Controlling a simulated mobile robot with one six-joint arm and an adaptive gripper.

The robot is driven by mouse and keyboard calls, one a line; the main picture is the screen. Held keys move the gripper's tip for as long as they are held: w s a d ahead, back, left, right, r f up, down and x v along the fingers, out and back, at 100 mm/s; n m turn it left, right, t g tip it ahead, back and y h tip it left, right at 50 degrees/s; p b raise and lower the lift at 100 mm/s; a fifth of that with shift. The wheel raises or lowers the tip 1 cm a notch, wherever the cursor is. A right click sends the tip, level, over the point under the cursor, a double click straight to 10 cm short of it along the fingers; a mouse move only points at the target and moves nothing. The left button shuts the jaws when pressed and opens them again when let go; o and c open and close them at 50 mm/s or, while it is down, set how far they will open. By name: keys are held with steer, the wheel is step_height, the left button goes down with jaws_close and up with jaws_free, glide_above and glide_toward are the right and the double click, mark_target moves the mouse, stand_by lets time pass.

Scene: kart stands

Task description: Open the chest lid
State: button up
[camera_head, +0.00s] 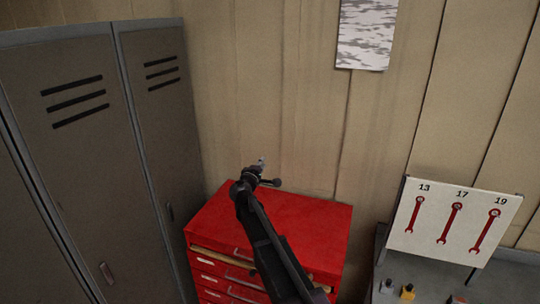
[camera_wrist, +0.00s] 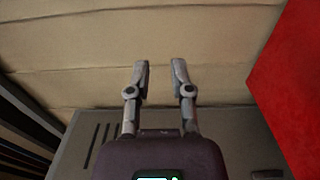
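The red chest (camera_head: 311,225) stands against the wall, with its flat red top in view and drawers (camera_head: 225,278) with handles below on its front. A tan strip shows under the front edge of the top at the left; I cannot tell whether it is a gap or a drawer. My arm crosses over the top and hides part of it and of the front. My gripper (camera_head: 264,165) is above the chest's back part, near the wall. In the wrist view my gripper (camera_wrist: 160,75) has two fingers apart with nothing between them. A red surface, likely the chest (camera_wrist: 295,85), lies to their right.
Grey lockers (camera_head: 80,150) stand close on the left of the chest. On the right is a grey table with a white board (camera_head: 430,240) showing red wrenches and small items in front. A patterned sheet (camera_head: 366,35) hangs on the panelled wall.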

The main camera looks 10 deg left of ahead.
steer(key=shift+v, duration=1.85)
steer(key=c, duration=0.3)
steer(key=shift+d+f, duration=0.15)
steer(key=shift+d, duration=0.05)
jaws_close()
steer(key=s+d+f+m+g+h+b, duration=0.1)
steer(key=s+d+f+m+g+b, duration=0.45)
steer(key=d+f, duration=0.6)
steer(key=s+d+f+m+g+h+b, duration=0.2)
steer(key=s+d+f+m+g+b, duration=0.3)
steer(key=d+f, duration=0.65)
steer(key=s+d+f+m+g+y+b, duration=0.2)
steer(key=s+f, duration=0.4)
steer(key=s, duration=0.4)
steer(key=s+d+f+m+g+y+b, duration=0.3)
steer(key=s+d+f+g+y+b, duration=0.2)
steer(key=s, duration=0.6)
steer(key=shift+s+d+f, duration=0.2)
steer(key=shift+d+f, duration=0.5)
steer(key=shift+f, duration=0.25)
